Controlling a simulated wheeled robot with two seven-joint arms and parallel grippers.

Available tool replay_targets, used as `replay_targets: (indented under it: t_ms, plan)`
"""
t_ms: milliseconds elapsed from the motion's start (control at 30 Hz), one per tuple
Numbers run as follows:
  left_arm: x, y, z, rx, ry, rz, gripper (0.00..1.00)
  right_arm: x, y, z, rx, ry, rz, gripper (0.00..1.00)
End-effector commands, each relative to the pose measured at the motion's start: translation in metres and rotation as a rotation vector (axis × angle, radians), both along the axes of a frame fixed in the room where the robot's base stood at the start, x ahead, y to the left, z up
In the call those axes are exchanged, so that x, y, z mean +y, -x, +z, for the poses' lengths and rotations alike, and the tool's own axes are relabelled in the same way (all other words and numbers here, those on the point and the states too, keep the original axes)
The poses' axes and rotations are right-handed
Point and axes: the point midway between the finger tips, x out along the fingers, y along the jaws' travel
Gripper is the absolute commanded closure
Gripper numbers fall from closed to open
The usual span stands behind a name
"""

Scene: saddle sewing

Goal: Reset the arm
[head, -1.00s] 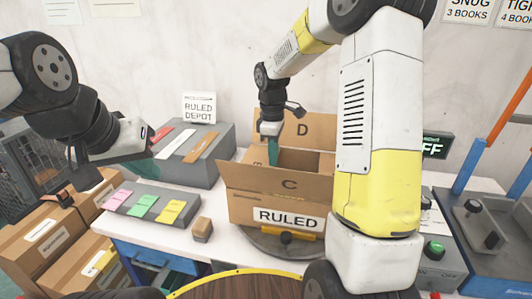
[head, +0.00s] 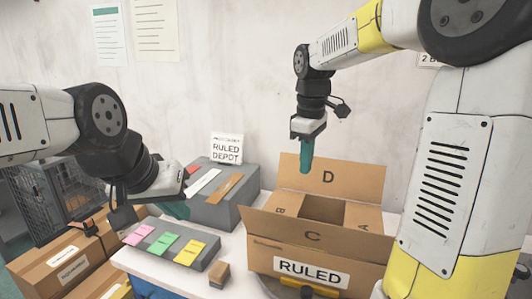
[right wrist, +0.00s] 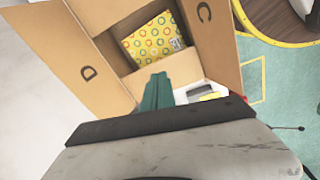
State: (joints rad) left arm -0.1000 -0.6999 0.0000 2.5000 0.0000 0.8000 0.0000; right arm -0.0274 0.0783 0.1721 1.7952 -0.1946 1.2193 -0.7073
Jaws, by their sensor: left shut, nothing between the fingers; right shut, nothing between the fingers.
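My right gripper (head: 306,160) has teal fingers pointing down, shut and empty, above the back of the open cardboard box (head: 312,257) marked RULED. In the right wrist view its shut fingers (right wrist: 157,92) show in front of the box opening. The box flaps stand open, marked C and D, and a yellow patterned item (right wrist: 153,40) lies inside. My left gripper (head: 172,208) is at the left, beside the grey block with colored notes; its teal fingers are partly hidden behind the wrist, and it appears shut and empty.
A grey sloped holder (head: 222,205) with colored strips and a RULED DEPOT sign (head: 226,148) stands behind. A grey block with sticky notes (head: 168,244) and a small brown block (head: 219,274) are on the white table. Cardboard boxes (head: 65,262) stand at the left.

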Motion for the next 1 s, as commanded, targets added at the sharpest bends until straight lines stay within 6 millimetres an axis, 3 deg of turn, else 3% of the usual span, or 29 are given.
replay_targets:
  t_ms: [33, 200, 400, 500, 700, 1000]
  plan:
    - [0.000, 0.000, 0.000, 0.000, 0.000, 0.000, 1.00, -0.004, 0.021, 0.009, -0.045, -0.019, -0.074, 1.00]
    - [0.000, 0.000, 0.000, 0.000, 0.000, 0.000, 1.00, -0.011, 0.080, 0.017, -0.170, -0.129, -0.348, 1.00]
    - [0.000, 0.000, 0.000, 0.000, 0.000, 0.000, 1.00, -0.015, 0.141, 0.008, -0.280, -0.304, -0.644, 1.00]
    - [0.000, 0.000, 0.000, 0.000, 0.000, 0.000, 1.00, -0.015, 0.161, 0.000, -0.310, -0.380, -0.751, 1.00]
    - [0.000, 0.000, 0.000, 0.000, 0.000, 0.000, 1.00, -0.014, 0.177, -0.009, -0.332, -0.458, -0.853, 1.00]
    - [0.000, 0.000, 0.000, 0.000, 0.000, 0.000, 1.00, -0.013, 0.178, -0.010, -0.333, -0.463, -0.860, 1.00]
